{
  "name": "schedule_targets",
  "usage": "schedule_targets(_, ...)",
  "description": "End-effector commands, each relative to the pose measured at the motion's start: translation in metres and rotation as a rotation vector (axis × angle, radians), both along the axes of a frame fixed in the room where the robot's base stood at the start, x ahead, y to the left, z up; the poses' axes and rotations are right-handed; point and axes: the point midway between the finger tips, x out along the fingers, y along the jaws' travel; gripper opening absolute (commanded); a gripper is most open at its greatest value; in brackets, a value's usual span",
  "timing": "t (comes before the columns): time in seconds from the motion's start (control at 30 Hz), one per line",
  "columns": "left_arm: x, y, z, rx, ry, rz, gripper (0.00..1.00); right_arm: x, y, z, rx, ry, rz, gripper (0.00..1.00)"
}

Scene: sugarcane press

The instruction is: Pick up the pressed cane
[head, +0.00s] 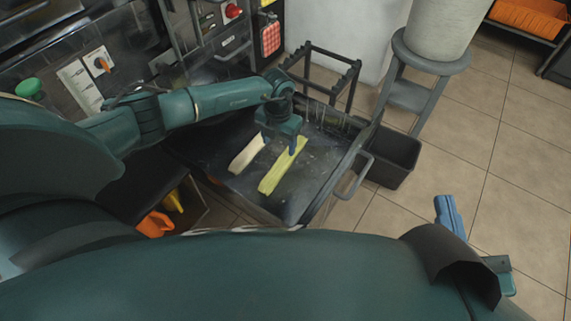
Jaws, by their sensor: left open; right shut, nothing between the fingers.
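Two flattened strips of pressed cane lie side by side in the dark metal tray (210,160) in the head view. One is a pale cream strip (246,155), on the left. The other is a longer yellow-green strip (276,175), on the right. My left gripper (280,143) is open and points down over the far ends of both strips, partly hiding them. I cannot tell whether its fingers touch either strip. My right gripper (448,213) is shut and empty, off to the right of the tray above the floor.
The press machine (100,75), with knobs and a red button (232,10), stands behind the tray on the left. A black bin (395,160) and a grey stool (405,95) bearing a pale container (440,25) are right of the tray. Tiled floor lies open at right.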

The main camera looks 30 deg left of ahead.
Motion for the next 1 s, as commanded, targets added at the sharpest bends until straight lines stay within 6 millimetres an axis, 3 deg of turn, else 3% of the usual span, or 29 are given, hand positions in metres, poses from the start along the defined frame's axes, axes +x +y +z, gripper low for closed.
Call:
schedule_targets(0.03, 0.0, -0.001, -0.015, -0.001, 0.001, 0.001, 0.65, 0.0, 0.001, -0.004, 0.011, -0.003, 0.006, 0.0)
schedule_targets(0.1, 0.0, -0.001, -0.027, -0.003, 0.001, 0.0, 0.65, 0.0, 0.002, -0.005, 0.026, -0.002, 0.011, 0.0)
schedule_targets(0.37, 0.001, -0.002, -0.046, -0.005, -0.001, 0.0, 0.65, 0.0, 0.003, -0.004, 0.056, -0.001, 0.025, 0.0)
schedule_targets(0.47, 0.003, -0.004, -0.061, -0.006, 0.0, -0.001, 0.65, 0.0, 0.005, -0.009, 0.075, 0.0, 0.035, 0.0)
schedule_targets(0.63, 0.005, -0.006, -0.084, -0.005, -0.001, -0.001, 0.65, 0.009, 0.003, 0.016, 0.062, -0.165, 0.047, 0.0)
schedule_targets(1.0, 0.005, -0.006, -0.092, -0.006, -0.001, -0.001, 0.65, 0.01, 0.001, 0.029, 0.053, -0.236, 0.05, 0.0)
